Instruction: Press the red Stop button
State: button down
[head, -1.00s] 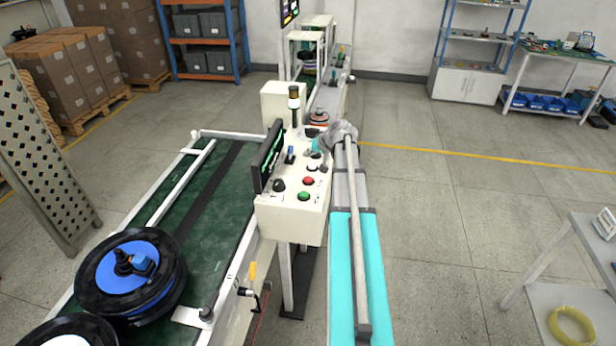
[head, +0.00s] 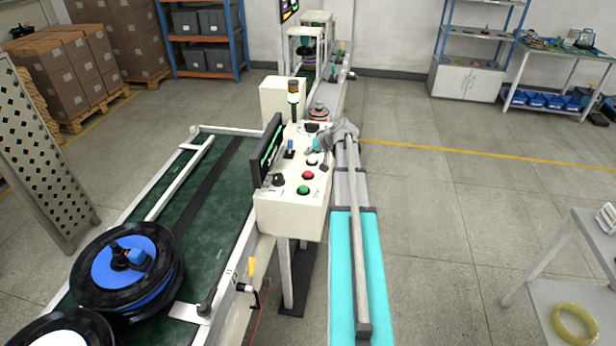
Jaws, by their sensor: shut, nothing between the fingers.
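The red Stop button (head: 308,175) is on the sloping top of the cream control box (head: 290,215), right of its middle. A green button (head: 303,190) is just in front of it, a black knob (head: 278,180) to its left and a white button (head: 313,158) behind it. My arm reaches in from the front right. My gripper (head: 323,167) is small and dark in the view, over the box's right edge, just behind and right of the red button. It looks shut and empty. The red button shows fully; I see no contact with it.
A black screen (head: 267,153) stands along the box's left side. A signal tower (head: 293,95) rises behind. A grey side table (head: 575,300) stands at right.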

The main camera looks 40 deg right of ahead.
aim_at(305, 172)
jog(key=shift+f+b, duration=2.85)
jog(key=shift+f, duration=0.3)
jog(key=shift+f+b, duration=0.4)
jog(key=shift+f+b, duration=0.55)
dwell(0.4)
jog(key=shift+r, duration=0.2)
jog(key=shift+r+p, duration=0.8)
jog(key=shift+p, duration=0.2)
jog(key=shift+r, duration=0.1)
jog(key=shift+r+p, duration=2.4)
jog(key=shift+p, duration=0.1)
